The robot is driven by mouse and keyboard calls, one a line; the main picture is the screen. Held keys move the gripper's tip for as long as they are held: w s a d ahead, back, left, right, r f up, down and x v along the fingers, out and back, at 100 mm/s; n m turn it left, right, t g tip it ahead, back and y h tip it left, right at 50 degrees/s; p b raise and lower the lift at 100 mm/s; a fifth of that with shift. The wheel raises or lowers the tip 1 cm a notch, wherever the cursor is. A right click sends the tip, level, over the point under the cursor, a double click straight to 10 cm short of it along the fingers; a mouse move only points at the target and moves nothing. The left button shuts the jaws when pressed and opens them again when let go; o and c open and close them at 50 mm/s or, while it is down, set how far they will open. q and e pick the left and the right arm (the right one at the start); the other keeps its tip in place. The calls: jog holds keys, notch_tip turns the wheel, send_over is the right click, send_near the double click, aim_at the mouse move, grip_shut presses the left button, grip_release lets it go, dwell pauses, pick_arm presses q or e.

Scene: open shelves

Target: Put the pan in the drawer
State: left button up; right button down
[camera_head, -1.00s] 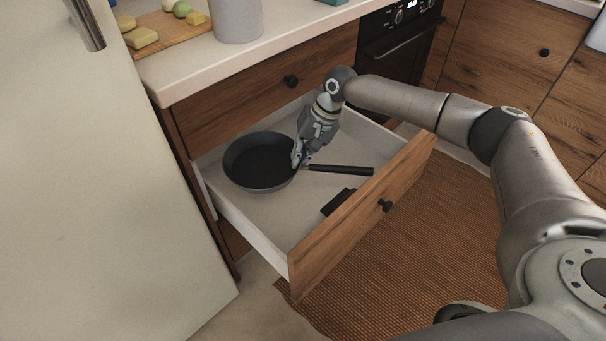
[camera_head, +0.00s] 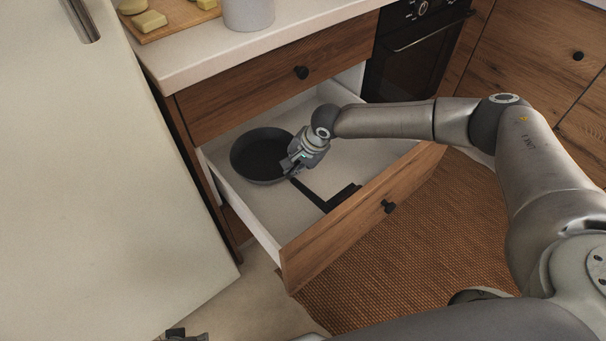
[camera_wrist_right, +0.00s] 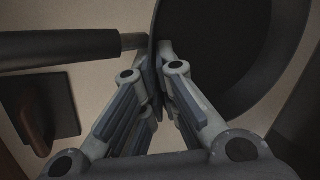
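The dark pan (camera_head: 262,152) is inside the open drawer (camera_head: 330,232), towards its left rear part. Its black handle (camera_head: 307,194) points towards the drawer front. The pan looks level; I cannot tell whether it fully rests on the drawer bottom. My right gripper (camera_head: 291,167) is at the pan's rim beside the handle. In the right wrist view, the fingers (camera_wrist_right: 161,50) close on both sides of the rim of the pan (camera_wrist_right: 225,40), with the handle (camera_wrist_right: 70,46) to the left. Part of my left gripper (camera_head: 186,336) shows at the bottom edge; its fingers are unclear.
A small dark object (camera_head: 346,193) lies in the drawer near the handle's end; it also shows in the right wrist view (camera_wrist_right: 55,105). A closed drawer (camera_head: 270,85) and countertop (camera_head: 190,62) are above. An oven (camera_head: 412,55) is behind right, a pale door (camera_head: 95,190) left.

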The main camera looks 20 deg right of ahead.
aim_at(291, 190)
notch_tip(291, 190, down, 4)
jog(key=shift+w+r+b, duration=0.1)
jog(key=shift+b, duration=0.35)
notch_tip(291, 190, down, 4)
jog(key=shift+f+b, duration=0.15)
jog(key=shift+b, duration=0.5)
jog(key=shift+f, duration=0.1)
pick_arm(q)
jog(key=w+v, duration=0.2)
jog(key=v, duration=0.6)
jog(key=shift+r+t, duration=0.3)
jog(key=shift+r, duration=0.3)
jog(key=shift+s+a, duration=0.1)
jog(key=shift+s, duration=0.05)
pick_arm(e)
jog(key=c, duration=2)
grip_release()
jog(key=shift+f, duration=0.15)
jog(key=shift+c, duration=0.2)
jog(key=o, duration=0.4)
